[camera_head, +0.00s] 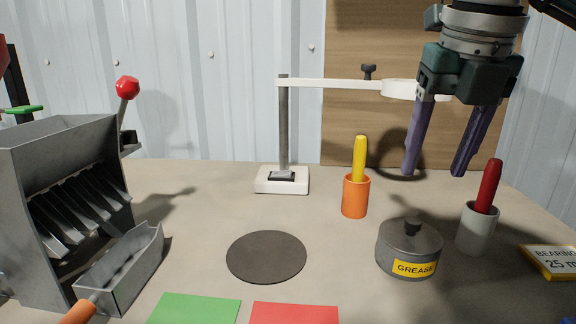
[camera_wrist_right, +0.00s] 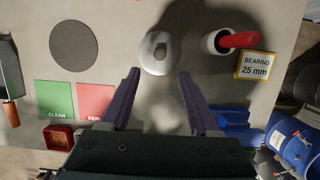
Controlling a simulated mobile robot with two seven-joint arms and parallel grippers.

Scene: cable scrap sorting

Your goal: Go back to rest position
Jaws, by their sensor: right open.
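My right gripper (camera_head: 436,170) hangs at the upper right of the head view, fingers pointing down and spread apart with nothing between them. It is above the table, behind and above the grey lidded grease pot (camera_head: 408,250). In the right wrist view my right gripper (camera_wrist_right: 160,95) also shows open and empty, with the pot (camera_wrist_right: 159,54) beyond the fingertips. My left gripper is in neither view.
A ring stand (camera_head: 283,130) reaches its white arm close to my right gripper. An orange cup (camera_head: 355,197), a white cup (camera_head: 476,231) with a red-handled tool, a dark disc (camera_head: 266,257), green (camera_head: 195,309) and red (camera_head: 294,313) mats, and a metal chute box (camera_head: 60,150) occupy the table.

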